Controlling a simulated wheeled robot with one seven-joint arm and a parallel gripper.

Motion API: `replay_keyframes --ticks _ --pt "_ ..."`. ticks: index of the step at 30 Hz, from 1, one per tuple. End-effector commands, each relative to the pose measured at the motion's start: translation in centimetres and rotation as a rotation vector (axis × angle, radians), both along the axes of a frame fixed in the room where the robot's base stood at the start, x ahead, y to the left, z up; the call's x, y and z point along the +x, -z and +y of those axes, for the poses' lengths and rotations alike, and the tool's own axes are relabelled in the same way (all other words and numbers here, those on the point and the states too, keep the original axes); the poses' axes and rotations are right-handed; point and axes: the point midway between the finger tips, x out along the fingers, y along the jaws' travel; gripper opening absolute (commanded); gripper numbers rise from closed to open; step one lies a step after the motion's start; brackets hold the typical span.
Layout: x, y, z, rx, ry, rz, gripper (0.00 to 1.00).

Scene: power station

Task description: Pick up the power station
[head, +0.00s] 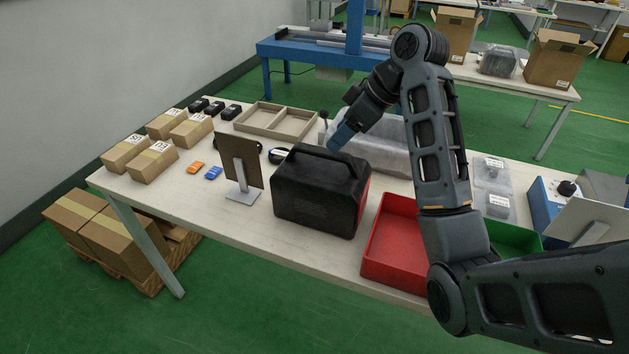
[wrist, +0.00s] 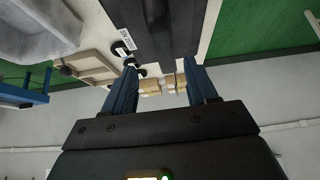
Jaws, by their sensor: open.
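The power station (head: 318,205) is a black box with a top carry handle and a red side panel. It stands upright on the white table in the head view. My gripper (head: 336,145), with blue fingers, is just above and behind the handle, near its right end. In the wrist view my gripper (wrist: 162,68) has its two blue fingers spread apart with nothing held between them. A dark body at the top middle of that view appears to be the power station (wrist: 168,25). I cannot tell whether the fingers touch the handle.
A red bin (head: 392,255) sits close right of the power station. A small upright panel (head: 240,160) stands close on its left. A clear plastic container (head: 385,150) is behind it. Cartons (head: 150,165) and a divided wooden tray (head: 275,121) occupy the left and back.

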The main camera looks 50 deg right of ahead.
Motion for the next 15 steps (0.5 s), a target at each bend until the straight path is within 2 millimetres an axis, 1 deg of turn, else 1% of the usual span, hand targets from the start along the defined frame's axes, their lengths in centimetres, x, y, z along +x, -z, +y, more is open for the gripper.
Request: replay_keyframes --ticks 10,15 --pt "1.7 2.8 1.1 0.002 -0.002 0.004 0.57" --pt "3.0 4.9 1.9 0.002 -0.001 0.004 0.57"
